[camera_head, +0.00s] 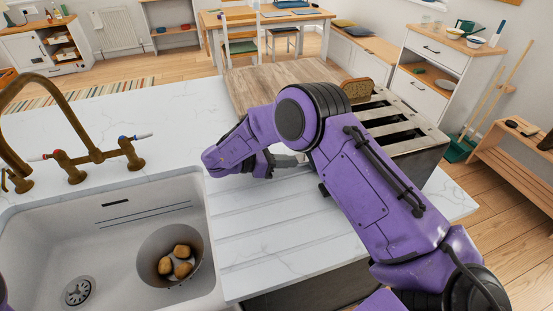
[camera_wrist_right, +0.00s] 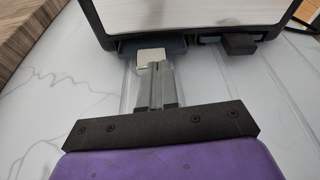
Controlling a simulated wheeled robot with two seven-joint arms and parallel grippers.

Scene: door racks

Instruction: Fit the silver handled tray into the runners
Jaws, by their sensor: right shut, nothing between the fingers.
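A silver toaster (camera_head: 425,150) with dark slots stands on the white counter, partly hidden by my right arm. The right wrist view shows its silver face (camera_wrist_right: 190,15) and dark base. A small pale silver block (camera_wrist_right: 151,55), perhaps the tray's handle, shows at the base just beyond my fingertips. The rest of the tray and the runners are hidden. My right gripper (camera_wrist_right: 158,70) is shut and empty, its fingertips pointing at the block, very close to it; I cannot tell if they touch. It also shows in the head view (camera_head: 288,160). My left gripper is out of view.
A black knob (camera_wrist_right: 240,45) sticks out of the toaster right of the block. A slice of bread (camera_head: 357,91) and a wooden board (camera_head: 265,85) are at the back. A sink (camera_head: 60,230) with a bowl (camera_head: 150,275) of brown pieces lies left. The counter between is clear.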

